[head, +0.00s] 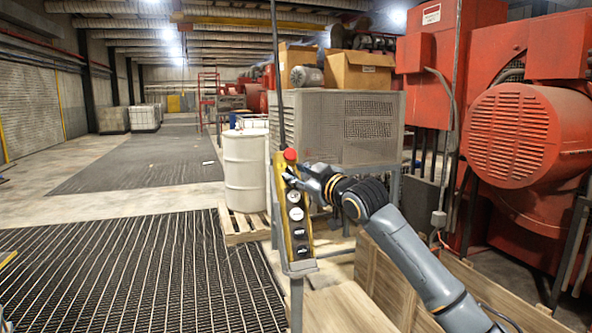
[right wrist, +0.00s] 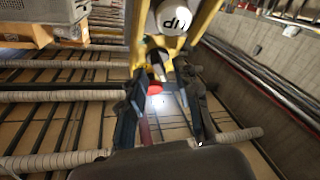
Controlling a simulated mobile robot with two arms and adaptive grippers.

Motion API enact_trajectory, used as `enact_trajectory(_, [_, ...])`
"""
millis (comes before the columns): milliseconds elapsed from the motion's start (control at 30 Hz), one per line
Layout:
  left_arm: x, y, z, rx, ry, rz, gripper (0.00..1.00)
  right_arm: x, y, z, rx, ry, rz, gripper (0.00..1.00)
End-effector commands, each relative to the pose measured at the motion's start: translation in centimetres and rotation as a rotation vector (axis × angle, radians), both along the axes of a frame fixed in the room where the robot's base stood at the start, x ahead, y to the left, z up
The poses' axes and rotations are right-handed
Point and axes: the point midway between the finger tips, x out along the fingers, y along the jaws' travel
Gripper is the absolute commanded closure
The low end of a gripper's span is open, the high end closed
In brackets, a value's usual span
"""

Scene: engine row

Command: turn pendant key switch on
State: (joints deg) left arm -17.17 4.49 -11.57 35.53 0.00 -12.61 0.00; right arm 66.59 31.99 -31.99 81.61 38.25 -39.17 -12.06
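The yellow pendant (head: 307,240) hangs upright near the middle of the head view, with a red mushroom button (head: 290,155) at its top and several round buttons down its face. My right gripper (head: 288,178) reaches in from the right, just below the red button, and hides the key switch area there. In the right wrist view, the red button (right wrist: 155,87) shows between the spread fingers of my right gripper (right wrist: 162,78). A dark, short part that looks like the key switch (right wrist: 157,57) lies between the red button and the white UP button (right wrist: 174,16). Contact is unclear. My left gripper is not in view.
A grey post stands below the pendant. A white drum (head: 246,170) on a pallet and a grey ventilated cabinet (head: 350,125) stand behind it. Red machinery (head: 525,135) fills the right. Wooden crates (head: 385,285) lie low right. Open grated floor (head: 140,275) is at left.

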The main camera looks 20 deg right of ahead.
Motion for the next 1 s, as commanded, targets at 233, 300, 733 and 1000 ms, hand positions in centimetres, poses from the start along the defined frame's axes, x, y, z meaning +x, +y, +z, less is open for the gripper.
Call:
enact_trajectory(233, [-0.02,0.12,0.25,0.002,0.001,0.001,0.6,0.89,0.27,0.01,0.0,0.0,0.0,0.68])
enact_trajectory(300, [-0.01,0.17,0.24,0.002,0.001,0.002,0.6,0.9,0.27,-0.01,-0.001,0.0,0.0,0.68])
enact_trajectory(733, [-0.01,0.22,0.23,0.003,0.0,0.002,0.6,0.87,0.27,-0.02,0.0,0.0,0.0,1.0])
enact_trajectory(1000, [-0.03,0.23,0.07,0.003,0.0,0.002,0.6,0.86,0.39,-0.13,0.027,0.001,-0.011,1.0])
